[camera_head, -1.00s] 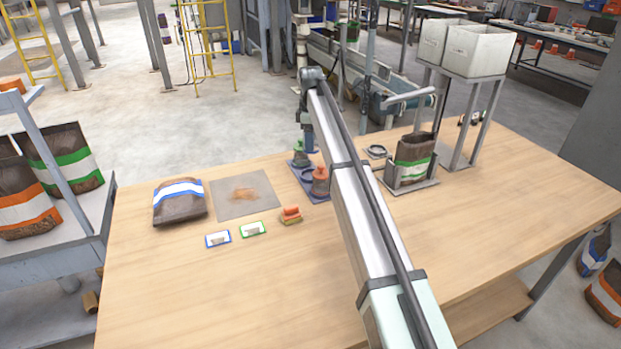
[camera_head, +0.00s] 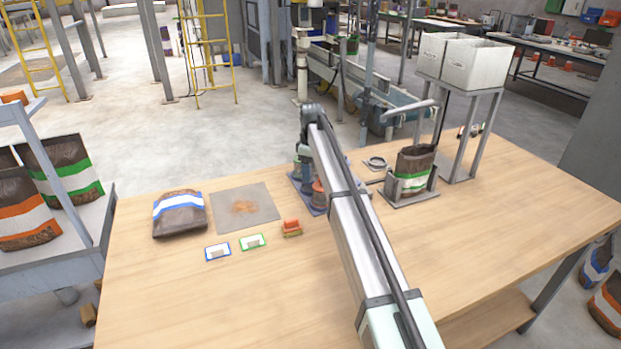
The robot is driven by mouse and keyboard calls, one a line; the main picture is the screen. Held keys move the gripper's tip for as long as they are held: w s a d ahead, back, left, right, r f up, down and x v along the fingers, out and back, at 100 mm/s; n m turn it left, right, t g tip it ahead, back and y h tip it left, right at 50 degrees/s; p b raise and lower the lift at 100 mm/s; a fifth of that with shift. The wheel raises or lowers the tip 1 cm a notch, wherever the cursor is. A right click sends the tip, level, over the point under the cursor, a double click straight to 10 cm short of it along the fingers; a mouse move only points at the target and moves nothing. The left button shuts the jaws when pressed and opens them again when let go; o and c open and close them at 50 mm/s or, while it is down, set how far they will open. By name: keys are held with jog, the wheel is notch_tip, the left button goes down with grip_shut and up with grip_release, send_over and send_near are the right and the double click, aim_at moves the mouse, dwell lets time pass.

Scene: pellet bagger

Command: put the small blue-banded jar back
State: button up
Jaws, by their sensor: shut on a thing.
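My gripper (camera_head: 305,160) is low over the blue-grey jar tray (camera_head: 307,204) near the far edge of the table. It is shut on what looks like the small blue-banded jar. The jar is small and largely hidden by the gripper here, so I cannot tell whether it touches the tray. A red-orange jar (camera_head: 319,194) stands on the tray's near part, partly behind my arm. A greenish jar (camera_head: 296,170) shows at the tray's left side, close to my gripper.
A green-banded bag (camera_head: 414,165) stands in a metal holder to the right. The table's front is clear.

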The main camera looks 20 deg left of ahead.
jog(key=shift+f, duration=1.6)
jog(key=shift+f, duration=0.15)
jog(key=o, duration=1.2)
notch_tip(320, 180, up, 12)
